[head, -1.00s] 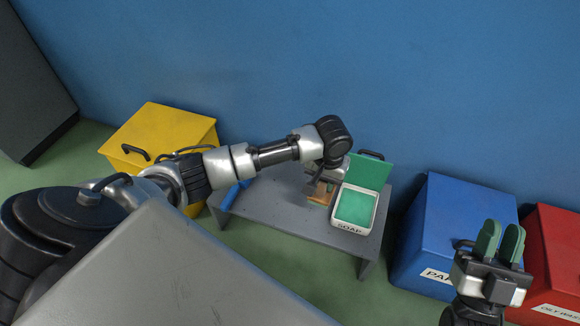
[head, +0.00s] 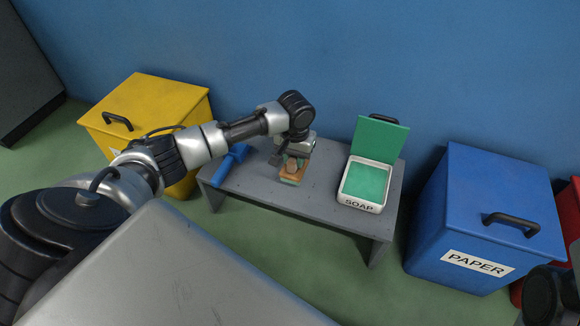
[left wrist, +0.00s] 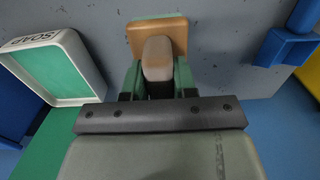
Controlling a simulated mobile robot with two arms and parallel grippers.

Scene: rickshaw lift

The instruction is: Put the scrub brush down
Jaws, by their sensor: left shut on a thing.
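The scrub brush (head: 291,178) has a tan wooden block with a green edge and a raised grip. My left gripper (head: 292,157) is shut on that grip, over the middle of the grey bench (head: 325,205). In the left wrist view, the brush (left wrist: 170,25) shows beyond the green fingers (left wrist: 157,80), which lie on both sides of its grip. The brush is close to the bench top; I cannot tell whether it touches. My right gripper is out of view; only a dark part of that arm shows at the lower right.
A white SOAP box (head: 360,205) with its green lid (head: 379,139) open stands on the bench, right of the brush. A blue tool (head: 231,165) lies at the bench's left end. A yellow bin (head: 150,105) and a blue PAPER bin (head: 480,215) flank the bench.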

